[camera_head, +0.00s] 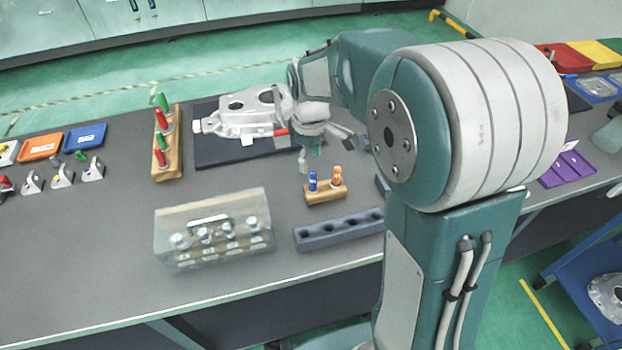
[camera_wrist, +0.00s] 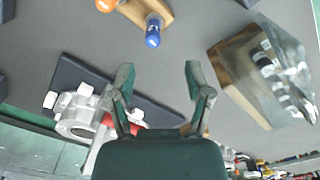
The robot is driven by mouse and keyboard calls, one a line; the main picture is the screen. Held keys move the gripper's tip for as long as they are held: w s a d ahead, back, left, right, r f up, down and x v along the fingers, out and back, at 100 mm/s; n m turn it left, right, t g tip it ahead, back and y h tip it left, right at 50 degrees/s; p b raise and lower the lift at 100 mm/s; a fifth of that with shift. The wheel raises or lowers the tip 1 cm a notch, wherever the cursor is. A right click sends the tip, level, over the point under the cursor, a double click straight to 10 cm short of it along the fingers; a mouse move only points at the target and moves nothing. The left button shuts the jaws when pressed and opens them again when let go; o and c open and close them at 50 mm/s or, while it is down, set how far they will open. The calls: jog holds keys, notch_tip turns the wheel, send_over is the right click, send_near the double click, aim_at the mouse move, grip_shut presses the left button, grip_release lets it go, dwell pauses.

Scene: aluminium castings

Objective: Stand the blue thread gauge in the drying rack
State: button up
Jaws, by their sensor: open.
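The blue thread gauge (camera_head: 312,182) stands upright in a small wooden block (camera_head: 326,194), left of an orange gauge (camera_head: 337,176). In the wrist view the blue gauge (camera_wrist: 153,30) shows beyond the fingertips, near the top. A dark grey bar with a row of round holes (camera_head: 318,241), which looks like the drying rack, lies on the bench just in front of the block; my arm hides its right end. My gripper (camera_head: 318,150) is above the bench behind the block. In the wrist view my gripper (camera_wrist: 158,74) is open and empty, apart from the blue gauge.
A clear lidded box (camera_head: 213,230) stands left of the bar. A casting (camera_head: 245,112) lies on a dark mat (camera_head: 222,152) behind my gripper. A wooden stand (camera_head: 167,145) holds red and green gauges. The bench's front left is clear.

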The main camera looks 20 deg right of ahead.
aim_at(313, 173)
jog(key=f, duration=0.8)
jog(key=shift+w+d+f, duration=0.2)
jog(key=shift+d, duration=0.15)
jog(key=shift+c, duration=0.4)
grip_shut()
